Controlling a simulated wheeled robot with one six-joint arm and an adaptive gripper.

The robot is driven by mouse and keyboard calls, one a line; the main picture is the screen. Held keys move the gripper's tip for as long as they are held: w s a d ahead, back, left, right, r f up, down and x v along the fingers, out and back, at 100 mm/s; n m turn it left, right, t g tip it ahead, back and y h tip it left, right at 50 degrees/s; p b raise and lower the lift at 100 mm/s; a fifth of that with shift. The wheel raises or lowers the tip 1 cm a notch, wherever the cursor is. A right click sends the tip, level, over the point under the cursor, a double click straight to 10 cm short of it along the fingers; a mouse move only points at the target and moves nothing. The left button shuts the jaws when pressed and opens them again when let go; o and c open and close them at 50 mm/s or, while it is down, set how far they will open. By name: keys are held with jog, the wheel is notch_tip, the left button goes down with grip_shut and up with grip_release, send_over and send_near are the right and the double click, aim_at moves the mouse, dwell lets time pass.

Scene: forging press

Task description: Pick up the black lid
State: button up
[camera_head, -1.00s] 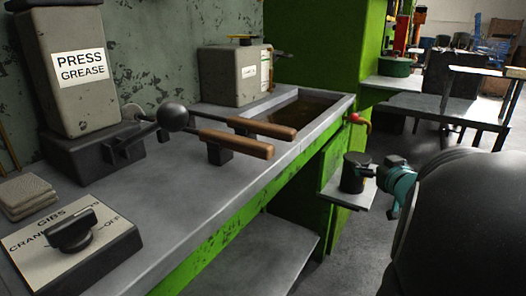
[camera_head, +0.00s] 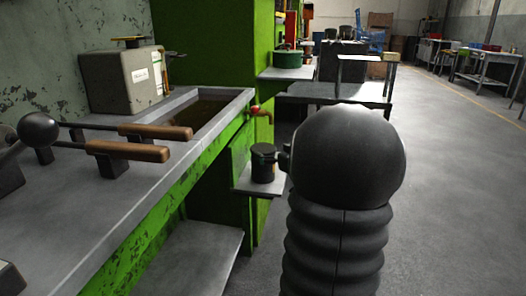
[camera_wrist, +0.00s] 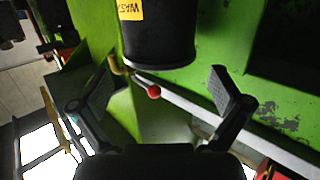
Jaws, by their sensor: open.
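A black canister (camera_head: 264,168) stands upright on a small shelf beside the green bench, with its black lid (camera_head: 264,149) on top. In the wrist view, the black canister (camera_wrist: 160,30) appears upside down at the top, with a yellow label partly cut off. Its lid end (camera_wrist: 160,58) points toward my gripper (camera_wrist: 161,74). My two fingers are spread apart, one on either side of that end in the picture, with nothing between them. I cannot tell the exact gap to the lid. In the head view my own arm hides most of the gripper.
A red-knobbed tap (camera_head: 262,112) sticks out just above and behind the canister; its red knob (camera_wrist: 154,92) is also in the wrist view. The small shelf (camera_head: 250,185) is attached to the green machine. Wooden-handled levers (camera_head: 130,152) lie on the bench. Open floor stretches right.

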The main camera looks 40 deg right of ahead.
aim_at(266, 149)
jog(key=shift+w+d+f, duration=0.1)
jog(key=shift+w+f, duration=0.1)
jog(key=shift+w, duration=1.1)
jog(key=shift+w+d+f, duration=0.1)
jog(key=shift+w+f, duration=0.1)
jog(key=shift+w, duration=1.1)
jog(key=c, duration=0.9)
